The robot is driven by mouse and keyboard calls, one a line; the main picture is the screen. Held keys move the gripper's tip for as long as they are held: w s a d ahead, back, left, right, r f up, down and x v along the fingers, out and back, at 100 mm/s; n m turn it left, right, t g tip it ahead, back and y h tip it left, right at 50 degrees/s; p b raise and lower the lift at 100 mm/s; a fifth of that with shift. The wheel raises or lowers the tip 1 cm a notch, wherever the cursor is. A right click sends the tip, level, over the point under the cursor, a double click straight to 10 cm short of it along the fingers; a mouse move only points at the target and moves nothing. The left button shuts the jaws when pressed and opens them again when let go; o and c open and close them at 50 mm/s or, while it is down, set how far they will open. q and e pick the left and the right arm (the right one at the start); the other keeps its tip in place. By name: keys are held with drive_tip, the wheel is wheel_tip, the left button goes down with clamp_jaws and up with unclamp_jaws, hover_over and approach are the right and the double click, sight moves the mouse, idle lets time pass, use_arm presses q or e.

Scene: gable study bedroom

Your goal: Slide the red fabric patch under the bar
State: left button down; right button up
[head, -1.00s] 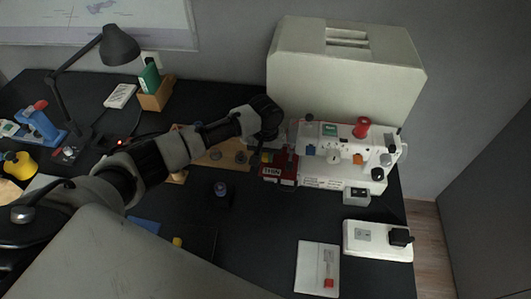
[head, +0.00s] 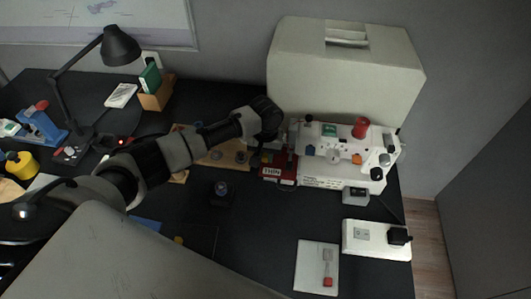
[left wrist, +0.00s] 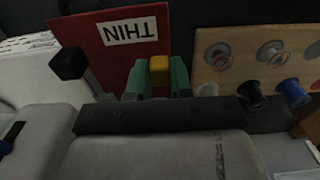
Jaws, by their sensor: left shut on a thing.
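The red fabric patch (head: 287,180), with a white label reading THIN, is at the left end of the white sewing machine (head: 340,153). It also shows in the left wrist view (left wrist: 90,32). My left gripper (head: 262,157) is at the patch's left side. In the left wrist view its green fingers (left wrist: 158,80) are shut on a yellow tab (left wrist: 159,70) at the patch's edge. A black block on a grey post (left wrist: 68,63) stands in front of the patch there. I cannot make out the bar clearly. My right gripper is not in view.
A wooden rack with spools (left wrist: 265,65) stands close beside the gripper. A big pale case (head: 345,75) is behind the machine. A dark spool (head: 221,190), a white card (head: 316,266) and a white switch box (head: 376,240) are in front. Dark desk lies bare between them.

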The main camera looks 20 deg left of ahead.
use_arm(q)
drive_tip(key=c, duration=0.9)
unclamp_jaws()
drive_tip(key=shift+c, duration=0.2)
wheel_tip(320, 180, up, 11)
drive_tip(key=shift+f, duration=0.15)
